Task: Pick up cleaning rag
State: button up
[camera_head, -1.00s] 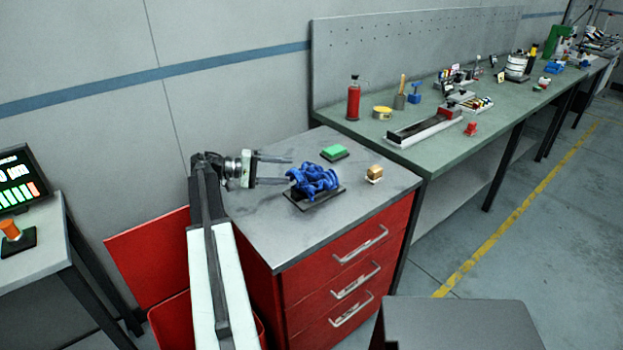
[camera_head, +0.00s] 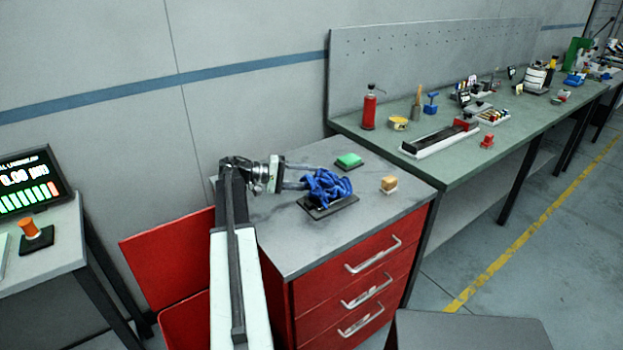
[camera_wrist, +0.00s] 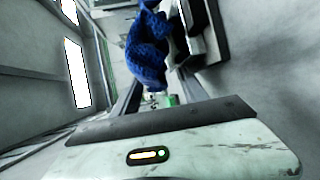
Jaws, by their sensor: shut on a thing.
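The cleaning rag is a crumpled blue cloth (camera_head: 326,187) on the grey top of the red drawer cabinet, over a flat black tray (camera_head: 338,208). My gripper (camera_head: 308,183) reaches in from the left and is shut on the rag. In the wrist view the rag (camera_wrist: 148,48) sits between the fingers, with the dark tray edge beside it. The fingertips are partly hidden by the cloth. I cannot tell whether the rag is clear of the tray.
A green workbench (camera_head: 470,165) with a red bottle (camera_head: 369,108) and tools stands at the right. The cabinet top (camera_head: 300,245) is bare in front.

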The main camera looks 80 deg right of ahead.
jog(key=r+p, duration=0.2)
jog(key=r, duration=0.1)
jog(key=shift+s+a+r, duration=0.15)
jog(key=shift+a, duration=0.25)
jog(key=s+a, duration=0.1)
jog(key=a, duration=0.3)
jog(key=s+a+p, duration=0.1)
jog(key=s+a, duration=0.1)
jog(key=a, duration=0.3)
jog(key=s+a+r, duration=0.1)
jog(key=a, duration=0.4)
jog(key=shift+s+a, duration=0.2)
jog(key=shift+s, duration=0.2)
